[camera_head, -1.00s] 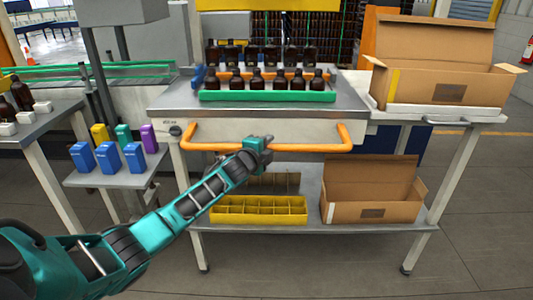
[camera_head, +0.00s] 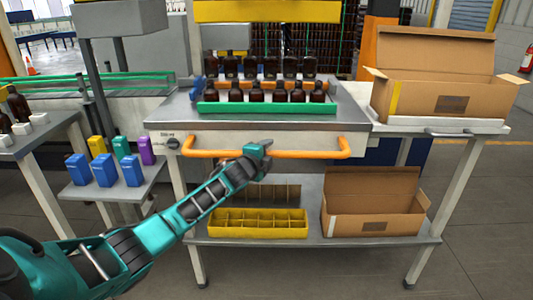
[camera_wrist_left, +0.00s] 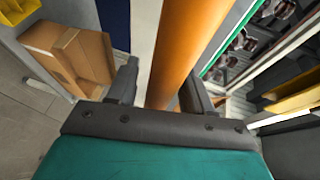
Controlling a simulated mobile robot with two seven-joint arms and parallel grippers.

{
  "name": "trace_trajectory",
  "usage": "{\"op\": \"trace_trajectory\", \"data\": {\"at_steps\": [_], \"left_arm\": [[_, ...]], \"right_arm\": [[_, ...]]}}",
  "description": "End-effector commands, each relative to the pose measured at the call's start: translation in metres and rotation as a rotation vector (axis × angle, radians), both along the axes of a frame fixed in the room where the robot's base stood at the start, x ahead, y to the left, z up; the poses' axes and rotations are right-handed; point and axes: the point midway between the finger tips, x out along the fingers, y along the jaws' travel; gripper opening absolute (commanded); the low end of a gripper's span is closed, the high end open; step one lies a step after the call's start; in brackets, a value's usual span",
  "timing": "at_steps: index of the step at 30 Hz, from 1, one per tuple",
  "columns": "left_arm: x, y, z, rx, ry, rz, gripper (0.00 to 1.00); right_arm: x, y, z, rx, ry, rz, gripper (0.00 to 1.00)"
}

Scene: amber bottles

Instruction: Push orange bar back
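The orange bar (camera_head: 300,154) runs across the front of the metal workbench, with a bent end at each side. My left gripper (camera_head: 262,150) is at the middle of the bar, its arm reaching in from the lower left. In the left wrist view the orange bar (camera_wrist_left: 184,45) passes between the two spread fingers of my left gripper (camera_wrist_left: 160,92). A gap shows between the left finger and the bar; contact at the right finger is unclear. My right gripper is not in view.
Amber bottles (camera_head: 275,92) stand in rows behind a green strip (camera_head: 266,108) on the workbench. A yellow divided crate (camera_head: 258,230) and an open carton (camera_head: 372,222) are on the lower shelf. Another carton (camera_head: 435,103) stands at right. Coloured boxes (camera_head: 104,170) stand at left.

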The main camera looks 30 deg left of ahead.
Motion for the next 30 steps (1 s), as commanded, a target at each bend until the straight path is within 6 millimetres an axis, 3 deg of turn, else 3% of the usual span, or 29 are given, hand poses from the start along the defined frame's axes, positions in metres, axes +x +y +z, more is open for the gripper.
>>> {"op": "trace_trajectory", "data": {"at_steps": [8, 13, 30], "left_arm": [[-0.002, 0.0, 0.0, 0.001, 0.001, 0.0, 0.51], [-0.013, -0.002, 0.002, 0.002, 0.001, -0.003, 0.51], [-0.101, -0.016, 0.018, 0.0, 0.002, -0.001, 0.51]], "right_arm": [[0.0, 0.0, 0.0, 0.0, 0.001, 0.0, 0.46], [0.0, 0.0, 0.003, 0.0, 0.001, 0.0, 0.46], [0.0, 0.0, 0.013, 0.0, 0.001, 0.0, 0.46]]}}
